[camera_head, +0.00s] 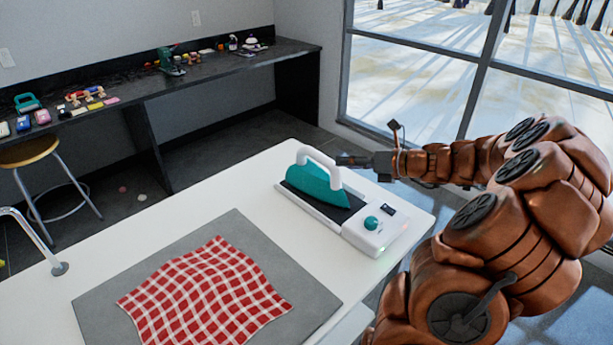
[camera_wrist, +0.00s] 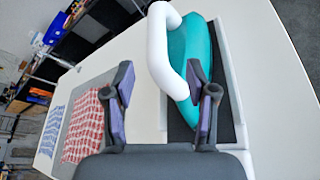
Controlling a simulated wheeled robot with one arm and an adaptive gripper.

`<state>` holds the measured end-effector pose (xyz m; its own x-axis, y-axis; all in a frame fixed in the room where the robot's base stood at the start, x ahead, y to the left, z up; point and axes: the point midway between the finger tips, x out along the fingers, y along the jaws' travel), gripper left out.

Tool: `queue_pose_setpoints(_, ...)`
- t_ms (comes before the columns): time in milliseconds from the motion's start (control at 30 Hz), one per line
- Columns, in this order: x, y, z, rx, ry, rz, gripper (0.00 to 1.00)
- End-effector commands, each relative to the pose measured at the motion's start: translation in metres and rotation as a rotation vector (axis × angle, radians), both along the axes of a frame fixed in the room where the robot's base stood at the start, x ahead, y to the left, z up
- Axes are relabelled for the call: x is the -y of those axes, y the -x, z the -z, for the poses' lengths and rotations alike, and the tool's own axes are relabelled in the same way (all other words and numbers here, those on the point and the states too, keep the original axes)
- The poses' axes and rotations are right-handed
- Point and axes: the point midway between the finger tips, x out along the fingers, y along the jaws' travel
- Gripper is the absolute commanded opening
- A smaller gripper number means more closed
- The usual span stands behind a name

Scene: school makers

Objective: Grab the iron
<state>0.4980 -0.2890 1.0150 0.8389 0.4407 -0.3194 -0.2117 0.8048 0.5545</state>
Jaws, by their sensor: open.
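The iron (camera_head: 310,182) has a teal body and a white loop handle (camera_head: 322,160). It sits on its white base station (camera_head: 372,236) with a dark pad, near the far right part of the white table. In the wrist view the iron (camera_wrist: 200,52) is just ahead, with its white handle (camera_wrist: 158,48) rising ahead of and between my fingers. My gripper (camera_head: 342,160) is level with the handle, to its right in the head view. I cannot tell whether a finger touches the handle.
A red checked cloth (camera_head: 205,295) lies on a grey mat (camera_head: 232,232) on the white table (camera_head: 130,240). A metal tube (camera_head: 35,240) stands at the left. A dark counter (camera_head: 215,70) with small items runs along the wall; a stool (camera_head: 30,153) stands by it.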

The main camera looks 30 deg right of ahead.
Motion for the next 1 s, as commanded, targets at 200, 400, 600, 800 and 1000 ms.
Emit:
queue_pose_setpoints(200, -0.009, -0.012, 0.003, 0.0, -0.002, -0.009, 0.57)
queue_pose_setpoints(400, -0.022, -0.029, 0.008, -0.001, -0.002, -0.018, 0.57)
queue_pose_setpoints(600, -0.035, -0.046, 0.011, -0.001, -0.003, -0.023, 0.57)
queue_pose_setpoints(800, -0.044, -0.064, 0.018, -0.001, 0.0, -0.019, 0.57)
queue_pose_setpoints(1000, -0.046, -0.07, 0.021, 0.001, 0.0, -0.015, 0.57)
